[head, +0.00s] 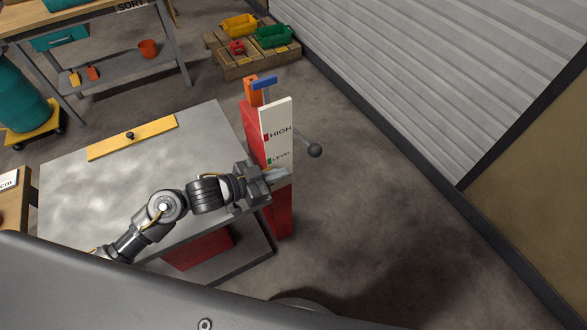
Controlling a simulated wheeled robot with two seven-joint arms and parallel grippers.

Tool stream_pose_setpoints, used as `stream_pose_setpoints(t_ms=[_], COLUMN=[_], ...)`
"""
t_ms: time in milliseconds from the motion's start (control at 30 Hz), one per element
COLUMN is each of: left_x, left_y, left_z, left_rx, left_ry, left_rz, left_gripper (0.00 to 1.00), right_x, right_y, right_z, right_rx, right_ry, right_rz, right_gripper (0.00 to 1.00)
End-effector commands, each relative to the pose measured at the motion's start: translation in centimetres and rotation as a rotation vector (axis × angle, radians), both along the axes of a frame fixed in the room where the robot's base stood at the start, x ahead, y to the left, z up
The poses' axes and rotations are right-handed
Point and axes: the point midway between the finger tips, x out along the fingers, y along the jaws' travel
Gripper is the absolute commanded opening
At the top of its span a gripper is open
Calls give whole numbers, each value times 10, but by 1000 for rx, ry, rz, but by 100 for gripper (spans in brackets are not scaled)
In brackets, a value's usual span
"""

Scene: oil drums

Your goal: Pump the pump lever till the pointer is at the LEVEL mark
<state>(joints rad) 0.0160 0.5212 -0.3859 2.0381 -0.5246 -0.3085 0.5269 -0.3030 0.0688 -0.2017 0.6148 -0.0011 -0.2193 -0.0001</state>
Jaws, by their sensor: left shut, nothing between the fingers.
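The red pump (254,127) stands at the right end of the grey-topped table. Its white gauge board (280,115) carries a HIGH mark in red and, lower down, a LEVEL mark (280,156) in green. I cannot make out the pointer; the lower board is partly hidden by my gripper. The pump lever (304,142) is a thin rod that slants down to the right and ends in a dark ball knob (315,150). My left gripper (281,176) is shut and empty in front of the lower board, below and left of the knob. My right gripper is out of view.
A yellow bar with a black knob (131,140) lies on the grey table (85,195). An orange block (252,91) and blue piece (265,83) top the pump. A pallet (258,66) with bins stands behind. Floor right of the pump is clear up to the corrugated wall.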

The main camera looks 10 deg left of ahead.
Motion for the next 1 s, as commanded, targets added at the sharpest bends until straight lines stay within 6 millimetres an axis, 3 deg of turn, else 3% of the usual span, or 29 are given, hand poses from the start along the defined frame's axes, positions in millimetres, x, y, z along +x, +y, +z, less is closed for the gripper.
stream_pose_setpoints(t_ms=[300,1000], left_x=[-24,-26], left_y=[27,29], left_z=[12,14], left_rx=[-1,-3], left_ry=[-2,-3], left_rz=[0,2], left_gripper=[0,0], right_x=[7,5], right_y=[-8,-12], right_z=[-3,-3], right_rx=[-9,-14], right_ry=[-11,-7], right_rz=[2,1], right_gripper=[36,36])
